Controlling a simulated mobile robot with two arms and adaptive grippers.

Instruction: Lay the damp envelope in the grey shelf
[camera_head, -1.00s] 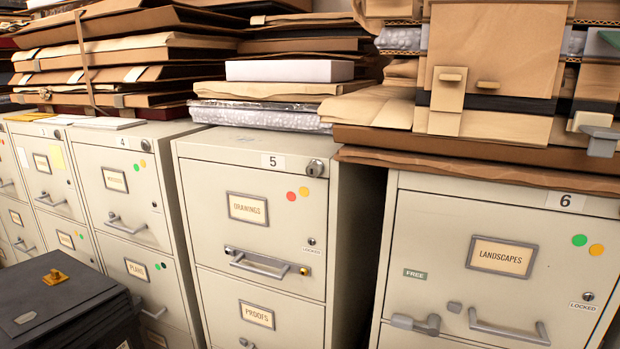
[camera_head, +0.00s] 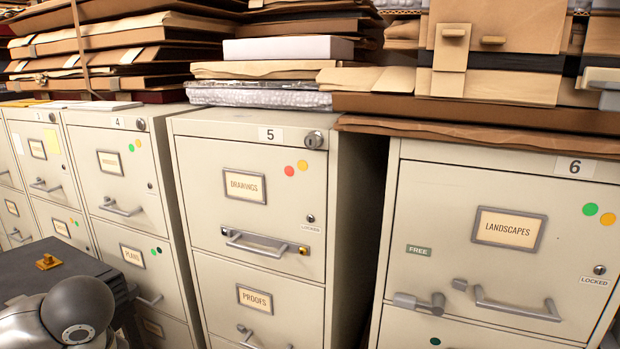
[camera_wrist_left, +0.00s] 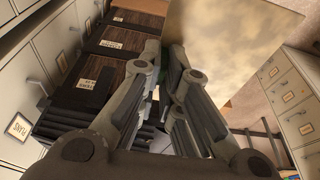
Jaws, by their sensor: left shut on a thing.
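In the left wrist view, my left gripper (camera_wrist_left: 170,68) is shut on a large pale, blotchy, stained sheet-like piece, the damp envelope (camera_wrist_left: 222,45). It extends up and right beyond the fingertips. The gripped edge is mostly hidden by the fingers. In the head view only a rounded grey part of my left arm shows at the lower left; neither the gripper nor the envelope is visible there. I cannot make out a grey shelf for certain in either view. My right gripper is not in view.
Cream filing cabinets stand in a row, including the Drawings cabinet (camera_head: 245,210) and Landscapes cabinet (camera_head: 500,260). Folders and boxes (camera_head: 110,60) are piled on top. A dark box (camera_head: 35,265) is at the lower left. Labelled dark boxes (camera_wrist_left: 95,78) lie left of the gripper.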

